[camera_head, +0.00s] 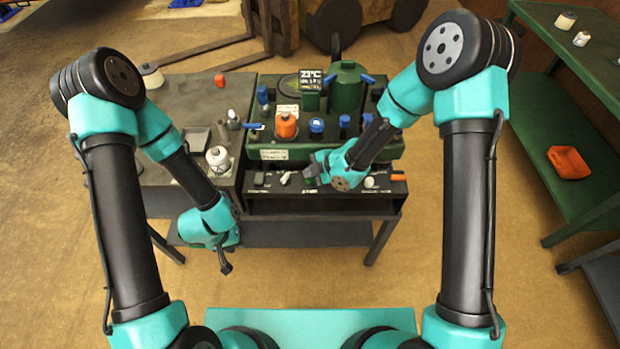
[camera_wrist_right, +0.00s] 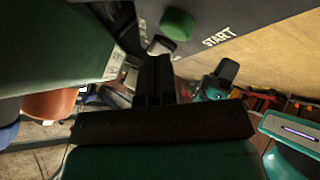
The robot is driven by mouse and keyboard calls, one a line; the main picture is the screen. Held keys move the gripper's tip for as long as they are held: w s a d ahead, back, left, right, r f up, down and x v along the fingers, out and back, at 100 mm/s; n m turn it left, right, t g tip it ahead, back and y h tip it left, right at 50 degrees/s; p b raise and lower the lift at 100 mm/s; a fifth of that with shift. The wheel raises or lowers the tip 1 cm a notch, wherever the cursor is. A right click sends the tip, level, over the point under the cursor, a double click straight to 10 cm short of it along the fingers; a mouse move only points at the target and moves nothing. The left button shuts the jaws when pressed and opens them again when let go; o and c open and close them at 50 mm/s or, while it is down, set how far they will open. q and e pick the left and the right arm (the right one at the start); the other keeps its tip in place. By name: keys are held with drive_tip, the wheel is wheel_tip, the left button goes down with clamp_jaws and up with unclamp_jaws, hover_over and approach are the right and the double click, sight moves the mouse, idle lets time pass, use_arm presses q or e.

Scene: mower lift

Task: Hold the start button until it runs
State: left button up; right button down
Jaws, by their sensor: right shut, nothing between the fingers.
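The green start button (camera_wrist_right: 178,24) sits on a dark panel beside the white word START in the right wrist view. In the head view the button (camera_head: 310,181) shows at the front control panel (camera_head: 332,187), partly behind my right gripper. My right gripper (camera_head: 314,164) is shut and empty over the panel. Its fingertips (camera_wrist_right: 156,62) point toward the panel near the button and appear apart from it. My left gripper (camera_head: 225,267) hangs low in front of the bench, away from the panel; its jaw opening is too small to tell.
A green machine (camera_head: 376,148) with blue handles, an orange cap (camera_head: 286,125) and a small display (camera_head: 311,78) stands behind the panel. A green shelf (camera_head: 545,120) with an orange tray (camera_head: 568,162) stands right.

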sight(310, 180)
drive_tip(key=shift+r, duration=2.5)
idle(4.9)
